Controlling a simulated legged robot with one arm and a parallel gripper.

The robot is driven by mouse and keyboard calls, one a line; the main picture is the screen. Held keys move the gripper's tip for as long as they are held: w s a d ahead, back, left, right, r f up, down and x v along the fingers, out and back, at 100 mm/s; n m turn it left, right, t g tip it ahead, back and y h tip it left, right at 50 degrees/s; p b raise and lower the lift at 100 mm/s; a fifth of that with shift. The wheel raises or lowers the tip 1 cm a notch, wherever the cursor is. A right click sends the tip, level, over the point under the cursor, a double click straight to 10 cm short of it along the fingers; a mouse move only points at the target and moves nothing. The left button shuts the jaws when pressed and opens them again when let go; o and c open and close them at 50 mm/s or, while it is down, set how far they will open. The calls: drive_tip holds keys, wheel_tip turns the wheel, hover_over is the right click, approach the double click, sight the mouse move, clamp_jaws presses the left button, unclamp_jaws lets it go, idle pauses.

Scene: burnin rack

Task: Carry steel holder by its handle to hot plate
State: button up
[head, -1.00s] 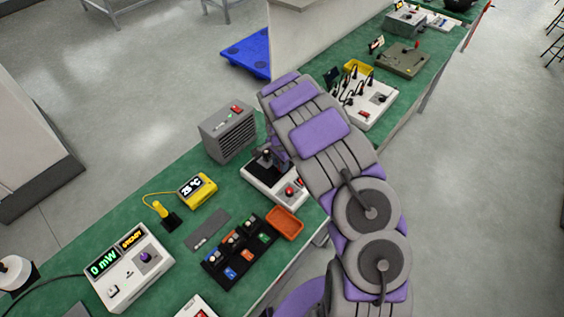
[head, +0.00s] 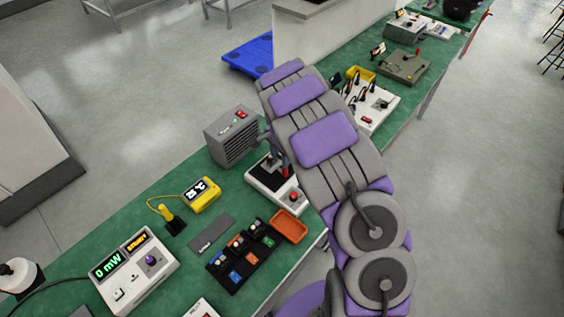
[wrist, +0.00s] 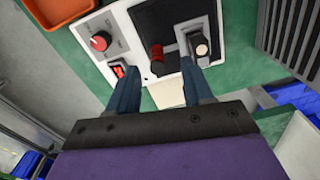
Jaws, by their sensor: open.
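The hot plate looks to be the white unit with a black square top and a red knob (head: 271,186); it also fills the top of the wrist view (wrist: 118,38). On its black top stands a grey metal piece that looks like the steel holder (wrist: 182,32), with a dark red grip (wrist: 157,57) and a pale round end beside it. My gripper (wrist: 160,68) is open, its two blue fingers apart at the plate's near edge, with the red grip between their tips. I cannot tell whether they touch it.
A grey vented box (head: 231,138) stands close behind the plate. An orange tray (head: 289,226) and a black rack with coloured modules (head: 243,257) are in front. A yellow temperature readout (head: 202,194) and a white meter (head: 136,272) sit to the left on the green bench.

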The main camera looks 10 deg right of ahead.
drive_tip(key=s+d+r+n, duration=0.3)
drive_tip(key=s+r+n, duration=0.1)
drive_tip(key=s+r, duration=1.45)
drive_tip(key=s+a+r+n+g, duration=0.1)
drive_tip(key=s+n, duration=0.3)
drive_tip(key=s, duration=0.7)
drive_tip(key=s+a+r+n+g, duration=0.1)
drive_tip(key=s+n, duration=0.3)
drive_tip(key=s, duration=0.8)
drive_tip(key=shift+s+a+r+n, duration=0.15)
drive_tip(key=shift+s+r+n, duration=0.15)
drive_tip(key=shift+r, duration=0.6)
drive_tip(key=shift+a, duration=0.15)
drive_tip(key=shift+o, duration=0.5)
